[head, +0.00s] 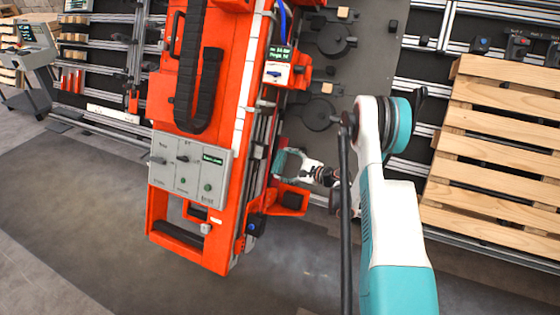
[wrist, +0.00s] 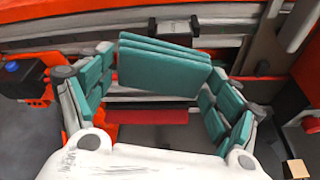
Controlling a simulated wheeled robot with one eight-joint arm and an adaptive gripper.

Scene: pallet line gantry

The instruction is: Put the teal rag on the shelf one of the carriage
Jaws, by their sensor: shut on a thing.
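The teal rag (wrist: 163,67) is a folded, layered block between the teal-padded fingers of my gripper (wrist: 160,85) in the wrist view. My gripper is shut on it. In the head view my gripper (head: 284,162) reaches left to the right side of the orange carriage (head: 190,235). The rag is hard to tell from the teal pads there. An orange bracket (head: 290,198) juts out just below my gripper. A red strip (wrist: 150,117) shows below the rag in the wrist view. I cannot tell which part is shelf one.
A grey control panel (head: 188,178) and a black cable chain (head: 190,90) are on the carriage. A small display (head: 277,73) sits higher on its right side. Wooden pallets (head: 495,150) stand at the right. The floor in front is clear.

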